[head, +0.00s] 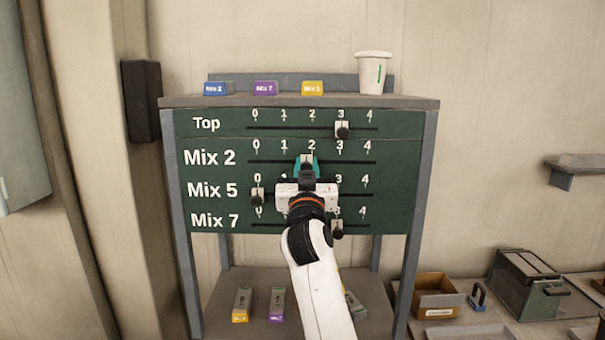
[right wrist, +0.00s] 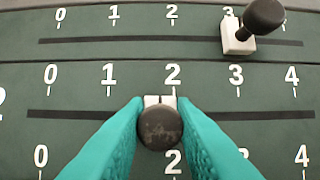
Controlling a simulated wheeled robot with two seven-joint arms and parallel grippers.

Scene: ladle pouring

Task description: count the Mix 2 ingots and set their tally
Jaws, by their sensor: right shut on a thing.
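The green tally board (head: 225,125) has rows Top, Mix 2, Mix 5 and Mix 7, each marked 0 to 4. My right gripper (head: 306,170), with teal fingers, is shut on the Mix 2 slider (head: 307,158). In the right wrist view, its dark round knob (right wrist: 160,128) is between the fingers and its white base is slightly left of the 2. On the lower shelf (head: 260,275) are a yellow-ended ingot (head: 241,305), a purple-ended ingot (head: 277,304) and a grey one (head: 355,306) partly behind my arm. My left gripper is out of view.
The Top slider (head: 342,131) is at 3, the Mix 5 slider (head: 257,196) at 0, the Mix 7 slider (head: 337,230) near 3. Blue (head: 216,88), purple (head: 265,88) and yellow (head: 312,88) label blocks and a white cup (head: 373,75) stand on top.

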